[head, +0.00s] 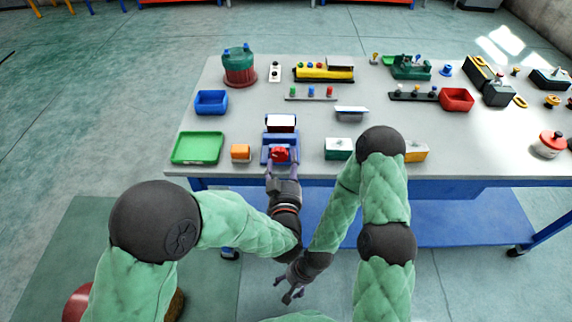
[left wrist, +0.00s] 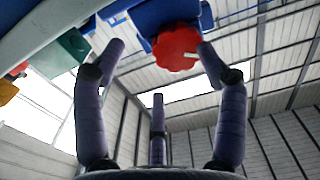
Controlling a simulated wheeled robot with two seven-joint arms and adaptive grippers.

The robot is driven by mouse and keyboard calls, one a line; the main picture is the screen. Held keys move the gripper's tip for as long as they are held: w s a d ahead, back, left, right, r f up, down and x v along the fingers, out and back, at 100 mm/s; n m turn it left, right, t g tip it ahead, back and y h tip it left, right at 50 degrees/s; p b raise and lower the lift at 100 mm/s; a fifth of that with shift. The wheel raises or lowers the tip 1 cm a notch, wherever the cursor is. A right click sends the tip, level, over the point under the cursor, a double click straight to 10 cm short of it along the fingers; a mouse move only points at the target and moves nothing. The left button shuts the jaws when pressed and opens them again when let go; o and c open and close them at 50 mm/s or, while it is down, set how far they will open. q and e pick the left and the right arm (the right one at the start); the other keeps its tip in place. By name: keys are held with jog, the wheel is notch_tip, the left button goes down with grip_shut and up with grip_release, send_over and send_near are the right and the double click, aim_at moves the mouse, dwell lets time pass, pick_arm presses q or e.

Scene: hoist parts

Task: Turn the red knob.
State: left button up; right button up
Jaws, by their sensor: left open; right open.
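The red knob (head: 280,154) is on the front of a blue device (head: 266,146) near the table's front edge. In the left wrist view the scalloped red knob (left wrist: 176,47) has a pale mark on its face. My left gripper (head: 282,168) is open right in front of it. In the left wrist view its fingers (left wrist: 160,60) are spread, with the knob between the upper two tips and closer to the right one. I cannot tell whether that tip touches it. My right gripper (head: 289,293) is open and empty, low in front of the table.
Several bins and hoist parts fill the back of the grey table (head: 218,122). My right arm passes over the table's front edge.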

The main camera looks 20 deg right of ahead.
pick_arm(q)
jog(key=shift+w+d, duration=0.15)
jog(key=shift+w, duration=0.25)
jog(key=shift+r, duration=0.1)
jog(key=shift+s+r, duration=0.1)
jog(key=shift+s, duration=0.05)
jog(key=c, duration=1.3)
jog(key=shift+d, duration=0.1)
grip_shut()
jog(key=o, duration=1.2)
grip_release()
jog(key=shift+o, duration=0.5)
jog(key=shift+w+a, duration=0.25)
jog(key=shift+w, duration=0.1)
jog(key=shift+a, duration=0.1)
